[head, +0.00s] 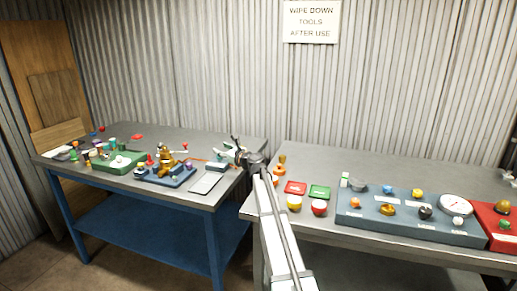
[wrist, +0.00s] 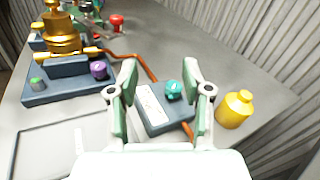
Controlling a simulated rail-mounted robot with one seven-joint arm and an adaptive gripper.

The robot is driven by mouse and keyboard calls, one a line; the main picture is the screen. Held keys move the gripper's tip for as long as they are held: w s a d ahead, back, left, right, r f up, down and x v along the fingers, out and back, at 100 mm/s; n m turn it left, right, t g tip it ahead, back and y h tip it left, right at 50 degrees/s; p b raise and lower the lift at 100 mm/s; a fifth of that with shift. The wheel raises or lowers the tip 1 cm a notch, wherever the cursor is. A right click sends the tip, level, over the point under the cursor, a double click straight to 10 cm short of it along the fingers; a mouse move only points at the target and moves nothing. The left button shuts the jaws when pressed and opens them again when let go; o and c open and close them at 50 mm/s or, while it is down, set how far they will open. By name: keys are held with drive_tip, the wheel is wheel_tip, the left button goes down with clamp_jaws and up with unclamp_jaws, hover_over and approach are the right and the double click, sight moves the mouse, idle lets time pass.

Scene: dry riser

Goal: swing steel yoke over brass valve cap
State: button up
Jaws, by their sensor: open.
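The brass valve (wrist: 62,38) stands upright on a blue-grey base (wrist: 50,92) at the upper left of the wrist view. In the head view the brass valve (head: 165,162) stands near the front of the left table. A dark grey block with brass ends (wrist: 68,66) sits at the front of the valve; I cannot tell whether this is the steel yoke. My gripper (wrist: 160,82) is open and empty, to the right of the valve and apart from it. In the head view my gripper (head: 240,152) is at the left table's right end.
A grey box with a teal knob (wrist: 173,90) shows between my fingers. A yellow bottle (wrist: 235,110) stands right of it. A copper pipe (wrist: 140,66) runs behind. A flat grey tray (head: 207,183) lies at the table's front. The right table holds a blue panel (head: 375,228).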

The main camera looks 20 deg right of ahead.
drive_tip(key=s+d+n+h, duration=0.1)
drive_tip(key=s+d, duration=0.2)
drive_tip(key=d, duration=0.4)
drive_tip(key=s+d+r+n+h, duration=0.1)
drive_tip(key=s+d+n, duration=0.1)
drive_tip(key=d, duration=0.5)
drive_tip(key=shift+s+d+n+b, duration=0.3)
drive_tip(key=shift+s+b, duration=0.1)
drive_tip(key=shift+b, duration=0.05)
